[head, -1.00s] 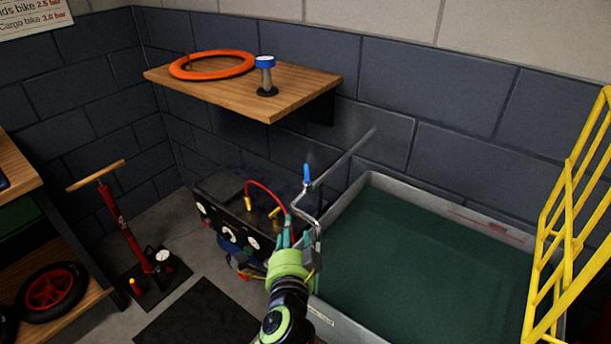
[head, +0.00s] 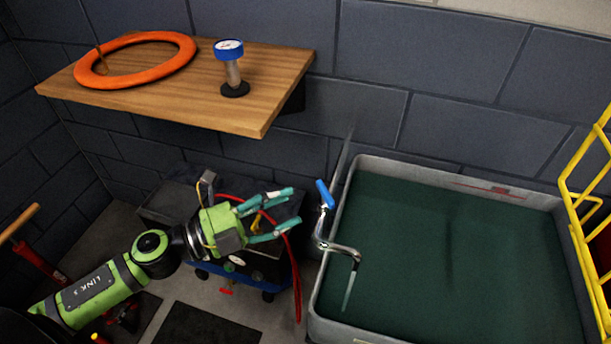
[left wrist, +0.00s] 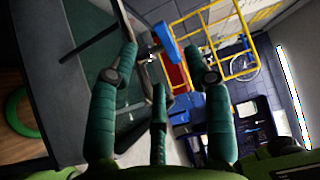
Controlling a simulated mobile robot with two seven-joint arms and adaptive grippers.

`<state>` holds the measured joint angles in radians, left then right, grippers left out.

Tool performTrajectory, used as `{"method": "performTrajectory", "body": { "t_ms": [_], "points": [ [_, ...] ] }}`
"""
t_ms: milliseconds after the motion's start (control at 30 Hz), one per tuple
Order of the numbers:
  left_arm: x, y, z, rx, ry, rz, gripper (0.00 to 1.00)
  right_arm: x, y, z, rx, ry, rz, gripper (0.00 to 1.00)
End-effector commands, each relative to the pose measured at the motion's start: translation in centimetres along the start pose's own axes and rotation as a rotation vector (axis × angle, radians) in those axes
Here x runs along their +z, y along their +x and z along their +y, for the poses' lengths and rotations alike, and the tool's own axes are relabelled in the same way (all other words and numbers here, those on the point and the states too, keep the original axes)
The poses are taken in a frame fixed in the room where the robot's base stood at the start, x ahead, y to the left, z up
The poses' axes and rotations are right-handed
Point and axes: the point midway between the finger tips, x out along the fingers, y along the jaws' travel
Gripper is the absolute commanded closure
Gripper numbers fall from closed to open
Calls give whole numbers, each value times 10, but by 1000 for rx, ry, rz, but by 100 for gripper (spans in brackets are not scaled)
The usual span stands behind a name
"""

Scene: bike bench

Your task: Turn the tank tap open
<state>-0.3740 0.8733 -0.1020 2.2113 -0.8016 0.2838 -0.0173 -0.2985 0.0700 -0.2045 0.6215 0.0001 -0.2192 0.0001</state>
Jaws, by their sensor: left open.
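The tank tap is a bent metal pipe (head: 340,247) with a blue lever handle (head: 325,194), at the left rim of the grey tank (head: 440,170). A pale streak hangs below the spout's end; I cannot tell whether it is water. My left gripper (head: 286,212) is open and empty, just left of the handle and apart from it, its teal fingers pointing right toward the tap. In the left wrist view, the blue handle (left wrist: 166,41) shows beyond and between the spread fingertips (left wrist: 161,52). My right gripper is not in view.
A wooden shelf (head: 190,95) above the gripper holds an orange ring (head: 135,62) and a blue-topped gauge (head: 229,55). A dark machine with a red hose (head: 296,275) stands behind and below the gripper. A yellow rack (head: 590,205) stands right of the tank.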

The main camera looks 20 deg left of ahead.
Motion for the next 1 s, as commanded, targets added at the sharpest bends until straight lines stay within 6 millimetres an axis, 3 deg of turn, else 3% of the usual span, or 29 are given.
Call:
{"method": "performTrajectory", "body": {
  "t_ms": [233,567,800,1000],
  "points": [
    [-10,5,-3,16,10,61,50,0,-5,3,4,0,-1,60],
    [-12,44,-5,13,12,59,50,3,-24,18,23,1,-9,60],
    [-14,65,-2,15,10,58,50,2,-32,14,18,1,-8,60],
    [-14,68,0,16,10,58,50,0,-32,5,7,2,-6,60]
  ]
}}
